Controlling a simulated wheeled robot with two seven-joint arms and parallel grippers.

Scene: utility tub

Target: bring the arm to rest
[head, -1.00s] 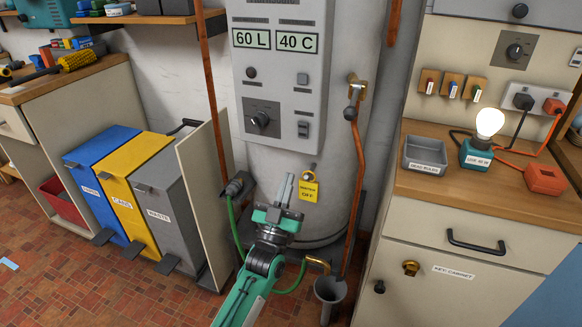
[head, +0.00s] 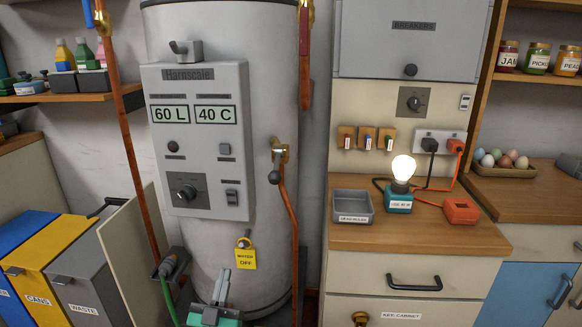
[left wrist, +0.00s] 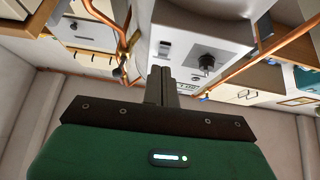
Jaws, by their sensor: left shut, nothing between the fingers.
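My left gripper (head: 221,287) shows at the bottom of the head view, in front of the lower part of the grey water heater tank (head: 262,190). Its two fingers are together with nothing between them, and they point up. In the left wrist view the closed fingers (left wrist: 161,85) point toward the heater's control box (left wrist: 205,40), which appears upside down. The gripper is apart from the yellow "WATER OFF" tag (head: 246,259) hanging to its right. Most of my left arm is below the head view's edge. My right gripper is not in view.
The heater's panel (head: 200,140) reads 60 L and 40 C. A green hose fitting (head: 168,265) is just left of my gripper, and a copper pipe (head: 289,215) is to the right. Bins (head: 75,280) stand at left. A counter (head: 430,235) with a lit bulb (head: 403,168) is at right.

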